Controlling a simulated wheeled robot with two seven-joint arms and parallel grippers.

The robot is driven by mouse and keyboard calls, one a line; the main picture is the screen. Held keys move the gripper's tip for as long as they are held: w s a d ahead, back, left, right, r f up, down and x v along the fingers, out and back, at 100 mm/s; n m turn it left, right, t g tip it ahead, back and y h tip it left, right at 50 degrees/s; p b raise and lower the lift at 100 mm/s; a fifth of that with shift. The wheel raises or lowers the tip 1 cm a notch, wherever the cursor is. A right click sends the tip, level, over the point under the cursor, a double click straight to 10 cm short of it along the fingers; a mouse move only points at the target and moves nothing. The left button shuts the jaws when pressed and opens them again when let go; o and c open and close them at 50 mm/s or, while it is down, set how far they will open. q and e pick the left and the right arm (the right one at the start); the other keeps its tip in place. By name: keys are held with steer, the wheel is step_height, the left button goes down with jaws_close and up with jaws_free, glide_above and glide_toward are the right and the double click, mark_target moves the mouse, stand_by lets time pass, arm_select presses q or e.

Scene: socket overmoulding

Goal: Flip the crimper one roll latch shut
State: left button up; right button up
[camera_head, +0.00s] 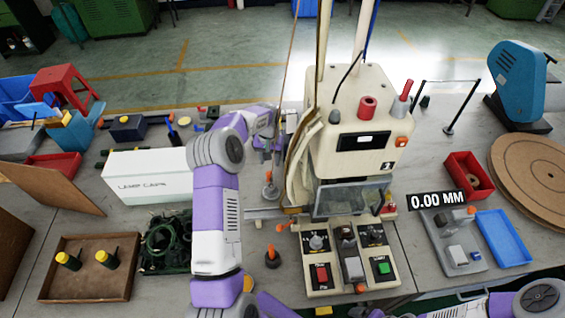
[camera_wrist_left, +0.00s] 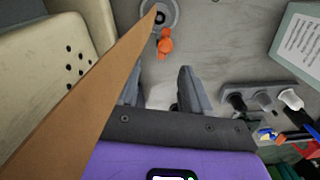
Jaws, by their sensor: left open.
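An orange knob (camera_wrist_left: 165,42) beside a grey disc shows in the left wrist view, apart from the fingers. My left gripper (camera_head: 271,153) is open and empty, pointing down above the lever beside the crimper. I cannot tell the latch's position.
A tan strip (camera_wrist_left: 95,95) crosses close in front of the left fingers. A second orange-tipped post (camera_head: 271,256) stands nearer the front. A white box (camera_head: 150,178) lies left of my arm; a control panel (camera_head: 349,258) sits before the crimper.

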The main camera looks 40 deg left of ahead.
mark_target(270, 173)
arm_select(q)
steer(key=shift+s+a+f, duration=0.15)
steer(key=shift+s, duration=0.2)
steer(key=f, duration=0.6)
steer(key=shift+s+f, duration=0.2)
steer(key=shift+s, duration=0.1)
arm_select(e)
steer(key=shift+s, duration=0.6)
arm_select(q)
jaws_close()
steer(key=shift+w+d+n+b, duration=0.25)
steer(key=shift+n+b, duration=0.45)
steer(key=shift+n, duration=0.2)
steer(key=shift+d+n, duration=0.1)
steer(key=shift+n, duration=0.5)
arm_select(e)
steer(key=shift+f, duration=0.75)
